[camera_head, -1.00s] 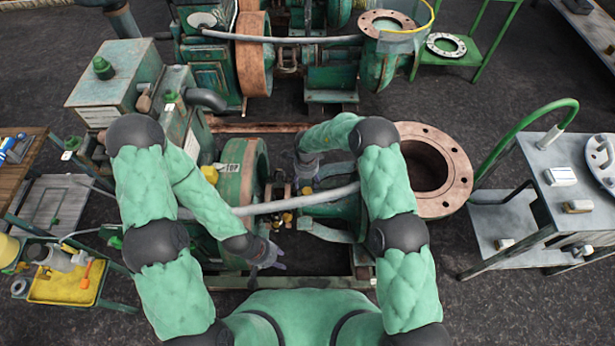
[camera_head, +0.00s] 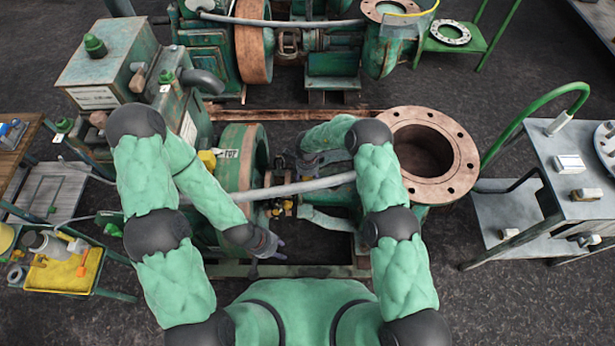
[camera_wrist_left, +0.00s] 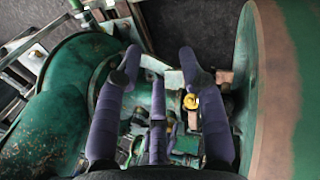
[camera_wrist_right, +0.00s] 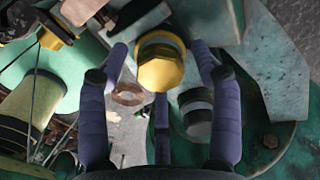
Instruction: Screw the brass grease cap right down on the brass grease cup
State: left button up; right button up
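In the right wrist view, a brass hex-faced piece (camera_wrist_right: 160,72), which looks like the grease cap, stands between the fingertips of my right gripper (camera_wrist_right: 160,50). A gap shows on each side of it, so the fingers look open. My left gripper (camera_head: 270,250) is lower and nearer me. In the left wrist view its fingers (camera_wrist_left: 160,55) are spread and empty. A small yellow brass piece (camera_wrist_left: 190,101) shows beside its right finger.
A large green wheel (camera_head: 243,160) stands left of the shaft and a rusty round flange (camera_head: 462,170) right. A grey pipe (camera_head: 300,187) crosses above the shaft. A dark cylinder with a pale band (camera_wrist_right: 196,112) is beside the brass piece. A grey cart (camera_head: 590,205) is right.

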jog(key=c, duration=0.9)
dwell(0.3)
jog(key=m, duration=0.3)
jog(key=shift+m, duration=0.3)
jog(key=shift+f+m, duration=0.1)
jog(key=shift+m, duration=0.5)
jog(key=m, duration=0.3)
jog(key=shift+s, duration=0.1)
jog(key=shift+f+m, duration=0.1)
jog(key=shift+m, duration=0.8)
